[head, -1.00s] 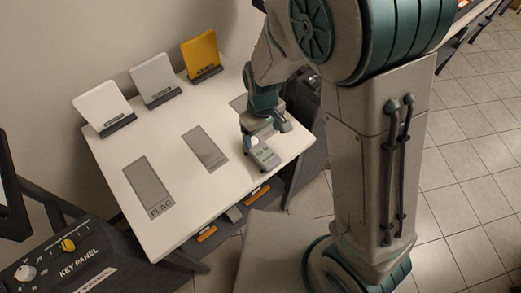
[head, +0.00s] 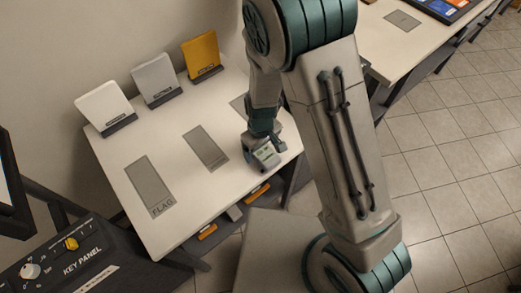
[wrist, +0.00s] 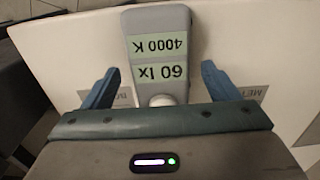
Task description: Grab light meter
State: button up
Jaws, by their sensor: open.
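The light meter (head: 267,156) is a small grey box lying near the right front edge of the white table (head: 185,207). In the wrist view the light meter (wrist: 158,45) shows green labels reading "60 lx" and "4000 K" upside down, with a pale dome at its near end. My gripper (head: 261,150) is right over the meter. In the wrist view my open gripper (wrist: 158,70) has one blue finger on each side of the meter's near end, with a visible gap on both sides. The palm hides the meter's nearest end.
White (head: 104,106), grey (head: 153,79) and yellow (head: 201,54) panels stand in holders along the table's back. Grey mats, one marked FLAG (head: 150,184), lie on the tabletop. A key panel (head: 75,255) is at lower left. Another table (head: 385,40) is at upper right.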

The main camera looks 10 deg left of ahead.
jog(key=c, duration=1.2)
jog(key=shift+o, duration=0.2)
jog(key=shift+r, duration=0.1)
